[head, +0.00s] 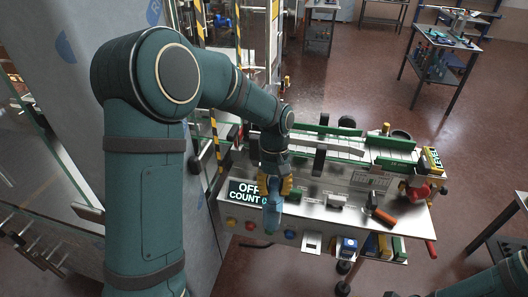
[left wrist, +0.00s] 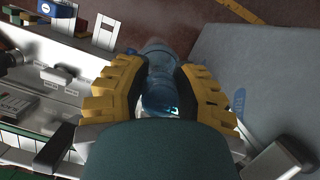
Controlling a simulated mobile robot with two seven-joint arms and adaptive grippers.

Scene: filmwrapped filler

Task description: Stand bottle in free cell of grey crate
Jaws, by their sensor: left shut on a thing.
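A translucent blue bottle (head: 271,217) is held by my left gripper (head: 277,187), whose yellow fingers are shut on its upper part. In the head view the bottle hangs below the fingers, in front of the front edge of a steel machine table. The left wrist view shows the bottle (left wrist: 158,92) between the two yellow fingers of the same gripper (left wrist: 158,72). The fingers and wrist hide part of it. I cannot make out a grey crate or its cells in either view. Part of my right arm shows at the lower right, but its gripper cannot be made out.
The steel table (head: 322,208) carries a counter display (head: 246,191), a red-orange handled tool (head: 380,212) and green-railed conveyor parts (head: 385,141). A grey panel (head: 85,60) stands at the left. Open red-brown floor (head: 470,150) lies to the right.

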